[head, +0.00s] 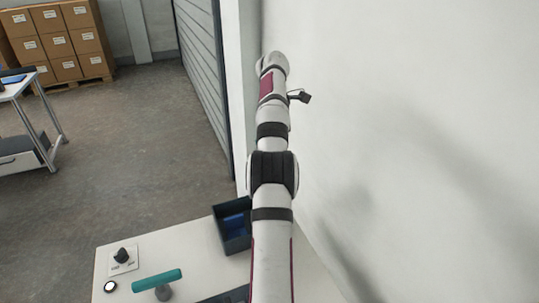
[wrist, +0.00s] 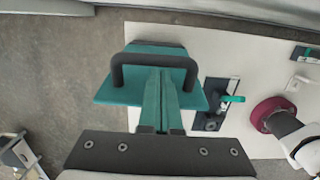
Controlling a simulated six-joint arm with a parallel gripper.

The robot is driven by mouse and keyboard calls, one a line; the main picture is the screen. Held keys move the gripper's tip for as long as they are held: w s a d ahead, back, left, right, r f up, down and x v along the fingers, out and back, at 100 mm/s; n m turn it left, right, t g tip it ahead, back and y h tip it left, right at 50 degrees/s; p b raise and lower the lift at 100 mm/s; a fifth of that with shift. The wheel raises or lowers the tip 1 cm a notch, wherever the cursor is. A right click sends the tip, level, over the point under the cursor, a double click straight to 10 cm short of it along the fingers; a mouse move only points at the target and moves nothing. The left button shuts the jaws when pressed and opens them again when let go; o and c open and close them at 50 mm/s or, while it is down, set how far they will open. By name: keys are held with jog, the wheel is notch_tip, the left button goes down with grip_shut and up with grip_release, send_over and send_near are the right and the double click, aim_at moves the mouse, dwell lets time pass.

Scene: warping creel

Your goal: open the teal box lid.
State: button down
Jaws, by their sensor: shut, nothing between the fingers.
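My gripper (wrist: 162,72) is shut and empty in the wrist view, its two teal fingers side by side. Their tips overlap, in the picture, a teal plate with a black loop handle (wrist: 118,75), which looks like the box lid. I cannot tell whether the fingers touch the handle. In the head view my gripper (head: 301,96) is small and dark, high near the far end of my arm.
The white table (head: 190,243) holds a black knob (head: 122,256) on a plate and a teal bar (head: 157,280) on a grey post. A plain wall (head: 420,120) rises close on the right. Stacked cartons (head: 58,40) and a bench (head: 25,90) stand far left.

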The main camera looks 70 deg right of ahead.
jog(key=shift+s+d, duration=0.25)
dwell(0.6)
